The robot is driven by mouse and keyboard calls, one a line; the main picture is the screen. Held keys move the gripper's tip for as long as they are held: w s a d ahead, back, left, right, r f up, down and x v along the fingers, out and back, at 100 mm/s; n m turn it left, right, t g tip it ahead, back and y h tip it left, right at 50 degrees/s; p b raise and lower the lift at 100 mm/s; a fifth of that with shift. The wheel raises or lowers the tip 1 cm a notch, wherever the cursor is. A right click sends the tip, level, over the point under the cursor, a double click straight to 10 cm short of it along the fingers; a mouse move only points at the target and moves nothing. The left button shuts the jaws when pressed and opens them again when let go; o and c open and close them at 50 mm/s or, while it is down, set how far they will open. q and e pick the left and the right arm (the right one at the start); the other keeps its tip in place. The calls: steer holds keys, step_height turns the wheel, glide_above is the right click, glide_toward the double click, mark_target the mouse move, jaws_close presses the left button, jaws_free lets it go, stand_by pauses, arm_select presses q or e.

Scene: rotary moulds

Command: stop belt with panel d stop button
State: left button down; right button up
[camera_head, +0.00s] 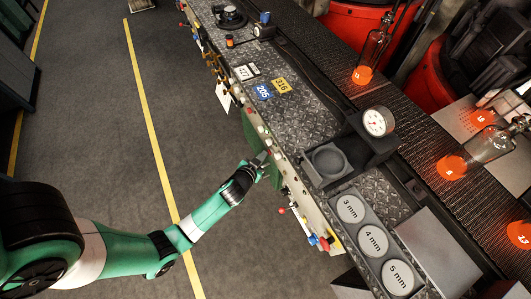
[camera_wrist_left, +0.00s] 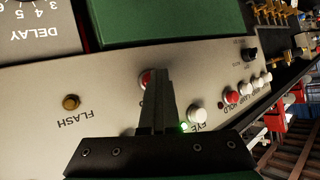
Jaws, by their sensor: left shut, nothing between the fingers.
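My left gripper (camera_head: 263,158) is shut and empty, with its fingertips at the control panel strip (camera_head: 318,218) along the machine's front edge. In the left wrist view the closed fingers (camera_wrist_left: 157,80) point at a red button (camera_wrist_left: 146,77), which they partly cover; I cannot tell whether they touch it. A white button (camera_wrist_left: 197,115) is just right of the fingers, and a small green light (camera_wrist_left: 184,127) glows beside it. The button's label is mostly hidden, and no panel letter is readable. The dark belt (camera_head: 412,103) runs behind the panel. My right gripper is not in view.
Another red button (camera_wrist_left: 231,97) and several white buttons are further right. A brass FLASH button (camera_wrist_left: 71,102) and a DELAY dial plate (camera_wrist_left: 40,28) are to the left. The floor (camera_head: 90,120) left of the machine is clear.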

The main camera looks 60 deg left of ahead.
arm_select(q)
steer(key=shift+w+r, duration=0.15)
steer(key=shift+r, duration=0.25)
steer(key=shift+s+f+p, duration=0.2)
steer(key=shift+s+p, duration=1.05)
steer(key=shift+s, duration=1.6)
